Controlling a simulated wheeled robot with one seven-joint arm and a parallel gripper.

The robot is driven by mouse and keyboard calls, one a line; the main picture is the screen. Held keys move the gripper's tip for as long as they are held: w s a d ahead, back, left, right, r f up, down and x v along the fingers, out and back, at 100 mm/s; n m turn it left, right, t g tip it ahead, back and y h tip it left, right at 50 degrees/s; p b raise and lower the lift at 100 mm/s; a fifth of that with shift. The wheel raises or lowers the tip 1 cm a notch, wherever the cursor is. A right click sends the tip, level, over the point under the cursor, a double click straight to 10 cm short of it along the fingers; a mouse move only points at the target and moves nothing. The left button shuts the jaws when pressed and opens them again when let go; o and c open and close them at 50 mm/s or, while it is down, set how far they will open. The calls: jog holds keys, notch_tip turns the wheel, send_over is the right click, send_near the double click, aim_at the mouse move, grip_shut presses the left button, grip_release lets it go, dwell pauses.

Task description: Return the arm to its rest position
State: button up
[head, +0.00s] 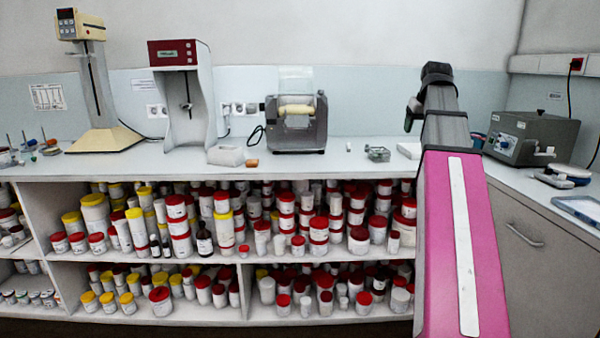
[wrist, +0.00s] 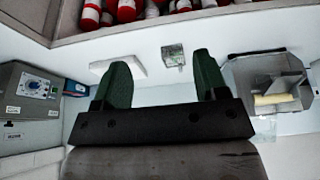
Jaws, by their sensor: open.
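My arm shows in the head view as a pink link (head: 462,240) rising from the lower right to a dark wrist above the counter. My gripper (head: 411,115) is small there and partly hidden by the arm; its dark green tip points left and down. In the wrist view my gripper (wrist: 160,62) has its two green fingers wide apart. Nothing is between them, and the counter is visible behind the gap. The wrist picture is upside down, with the shelf jars at its top.
The counter (head: 345,160) holds a three-roll mill (head: 297,122), a red-topped mixer (head: 183,95), a tall stand (head: 95,85), a small clear box (head: 377,153) and a white block (head: 410,150). A grey instrument (head: 533,137) stands at right. Shelves below hold many jars (head: 318,230).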

jog(key=a+f+g, duration=0.1)
jog(key=a+f, duration=0.4)
jog(key=f, duration=0.9)
jog(key=a+f+g, duration=0.1)
jog(key=a+f, duration=0.3)
jog(key=f, duration=1.1)
jog(key=s+a+f+g, duration=0.1)
jog(key=s+a+f, duration=0.2)
jog(key=f, duration=0.5)
jog(key=s+a+f, duration=0.3)
jog(key=s+f, duration=0.3)
jog(key=f, duration=0.3)
jog(key=s+a+f+g, duration=0.1)
jog(key=s+a+f, duration=0.3)
jog(key=f, duration=0.5)
jog(key=shift+s+f+g, duration=0.15)
jog(key=shift+s+g, duration=0.15)
jog(key=shift+s, duration=0.45)
jog(key=shift+a, duration=0.15)
